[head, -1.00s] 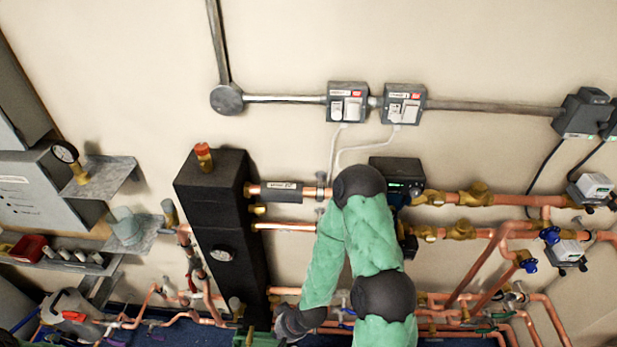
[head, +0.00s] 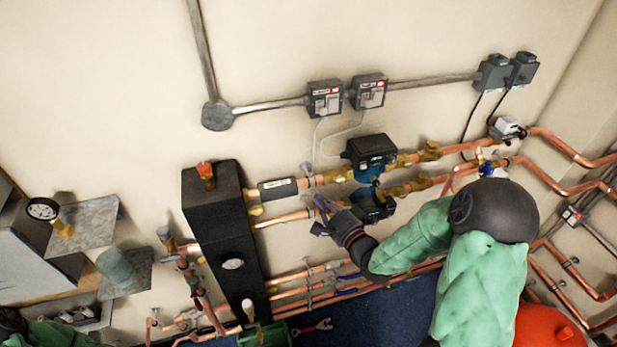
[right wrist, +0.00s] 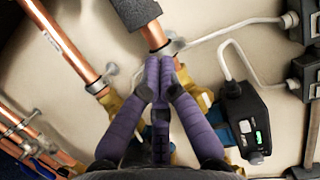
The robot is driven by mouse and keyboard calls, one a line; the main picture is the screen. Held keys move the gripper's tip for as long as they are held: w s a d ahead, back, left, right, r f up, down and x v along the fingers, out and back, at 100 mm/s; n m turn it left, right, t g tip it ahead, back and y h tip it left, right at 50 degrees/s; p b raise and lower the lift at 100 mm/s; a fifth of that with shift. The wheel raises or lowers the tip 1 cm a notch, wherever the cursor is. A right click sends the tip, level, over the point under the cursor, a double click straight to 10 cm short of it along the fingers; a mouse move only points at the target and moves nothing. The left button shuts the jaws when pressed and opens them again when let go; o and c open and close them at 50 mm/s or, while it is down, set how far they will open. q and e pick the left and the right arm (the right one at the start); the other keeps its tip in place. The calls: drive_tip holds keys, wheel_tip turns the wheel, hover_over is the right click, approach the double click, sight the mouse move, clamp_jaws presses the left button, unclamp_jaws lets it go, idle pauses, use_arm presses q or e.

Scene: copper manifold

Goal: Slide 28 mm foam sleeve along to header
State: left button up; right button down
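The foam sleeve (head: 278,188) is a short dark tube with a pale label on the upper copper pipe. A short length of bare copper shows between its left end and the black insulated header (head: 222,225). My right gripper (head: 322,203) is just right of and below the sleeve, apart from it. In the right wrist view its purple fingers (right wrist: 166,62) meet at the tips, with nothing visible between them. They overlap the bare pipe and clip, below the sleeve (right wrist: 137,10). My left gripper is out of view; only part of that arm shows at bottom left.
A pump (head: 370,155) sits right of the sleeve on the upper pipe, and a second pump (head: 373,203) sits below it. A pipe clip (head: 308,170) stands close to the sleeve's right end. Copper pipes run along the wall below.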

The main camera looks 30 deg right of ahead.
sight(295, 181)
drive_tip(key=w, duration=0.3)
drive_tip(key=w+r, duration=0.1)
drive_tip(key=w, duration=0.5)
drive_tip(key=shift+w+d+r, duration=0.15)
drive_tip(key=shift+d+r, duration=0.05)
drive_tip(key=shift+d, duration=0.1)
drive_tip(key=shift+w+a+b, duration=0.2)
drive_tip(key=shift+a, duration=0.6)
drive_tip(key=shift+w+a+b, duration=0.15)
drive_tip(key=shift+w+a, duration=0.05)
drive_tip(key=shift+a, duration=0.55)
